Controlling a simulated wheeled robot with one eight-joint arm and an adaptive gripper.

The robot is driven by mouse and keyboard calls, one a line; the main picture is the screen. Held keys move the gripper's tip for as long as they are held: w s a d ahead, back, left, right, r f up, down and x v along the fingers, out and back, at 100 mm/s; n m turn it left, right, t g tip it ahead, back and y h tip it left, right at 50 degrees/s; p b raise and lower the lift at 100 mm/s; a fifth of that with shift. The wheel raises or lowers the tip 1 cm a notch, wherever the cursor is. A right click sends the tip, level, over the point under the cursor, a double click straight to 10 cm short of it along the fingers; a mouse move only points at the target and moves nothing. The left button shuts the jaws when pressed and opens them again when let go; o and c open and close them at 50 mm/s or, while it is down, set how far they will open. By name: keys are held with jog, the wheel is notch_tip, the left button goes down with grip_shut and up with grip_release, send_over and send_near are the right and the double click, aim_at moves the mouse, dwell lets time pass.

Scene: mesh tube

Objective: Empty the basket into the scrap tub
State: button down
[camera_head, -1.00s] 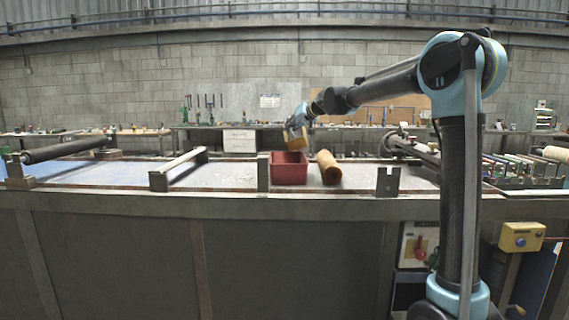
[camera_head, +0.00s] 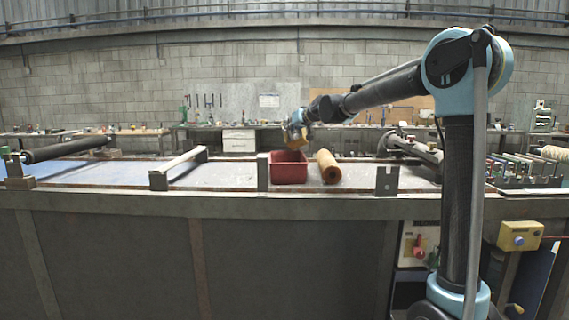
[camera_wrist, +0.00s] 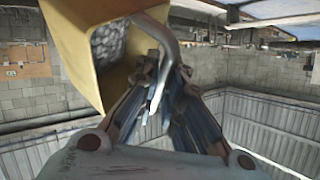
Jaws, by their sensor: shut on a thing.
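A yellow basket (camera_head: 297,143) hangs from my gripper (camera_head: 301,125), above the red scrap tub (camera_head: 288,174) in the head view. In the wrist view the yellow basket (camera_wrist: 82,62) fills the upper left, and its bent grey handle (camera_wrist: 165,40) runs down between the fingers of my gripper (camera_wrist: 155,92). The fingers are shut on that handle. The basket looks tilted. A grey lumpy surface shows inside its opening; I cannot tell whether it is contents. The tub stands upright on the bench, its inside mostly hidden from the head camera.
A brown-orange roll (camera_head: 327,167) lies on the bench close to the tub's right side. A grey upright bracket (camera_head: 263,172) stands just left of the tub, and another bracket (camera_head: 387,181) stands farther right. The bench top left of the tub is partly clear.

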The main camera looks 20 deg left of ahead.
jog(key=shift+s+r+n+t, duration=0.2)
jog(key=shift+n+t, duration=0.2)
jog(key=shift+s+a+f+n+t+y+b, duration=0.2)
jog(key=shift+s+f+n+t, duration=0.2)
jog(key=shift+s+f+n, duration=0.15)
jog(key=shift+s+a+f+n+t+y+b, duration=0.1)
jog(key=shift+s+a+f+n+t+b, duration=0.1)
jog(key=shift+s+f+n+t, duration=0.3)
jog(key=shift+f, duration=0.15)
jog(key=shift+s+n+b, duration=0.15)
jog(key=shift+n+b, duration=0.2)
jog(key=shift+b, duration=0.05)
